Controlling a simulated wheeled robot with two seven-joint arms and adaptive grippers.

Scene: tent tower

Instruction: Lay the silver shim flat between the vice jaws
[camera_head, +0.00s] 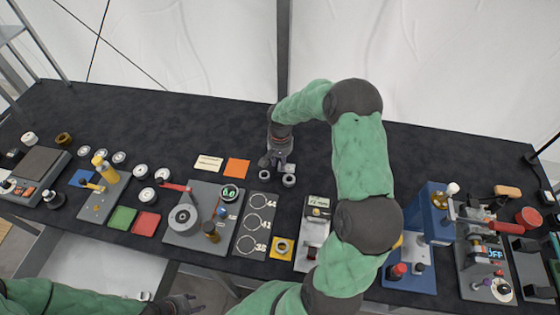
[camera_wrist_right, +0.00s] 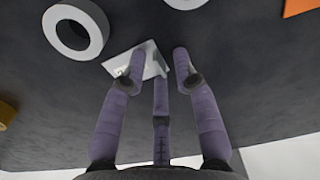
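The silver shim appears to be the small, thin, pale plate (camera_wrist_right: 124,67) under the fingertips in the right wrist view; marks on it are too blurred to read. My right gripper (camera_head: 276,164) points down at the middle of the table and also shows in the wrist view (camera_wrist_right: 158,62). Its fingers are apart, over and beside the plate; I cannot tell whether they touch it. My left gripper (camera_head: 186,302) is low at the front edge, its fingers unclear. Two dark blocks on a grey base (camera_head: 524,262) at the far right may be the vice jaws.
Metal rings (camera_head: 289,181) stand close to my right gripper, one large beside the plate in the wrist view (camera_wrist_right: 75,28). An orange square (camera_head: 238,168) lies to the left. A blue-based fixture (camera_head: 411,277) and a red-handled clamp (camera_head: 505,227) stand at right. The table's back is clear.

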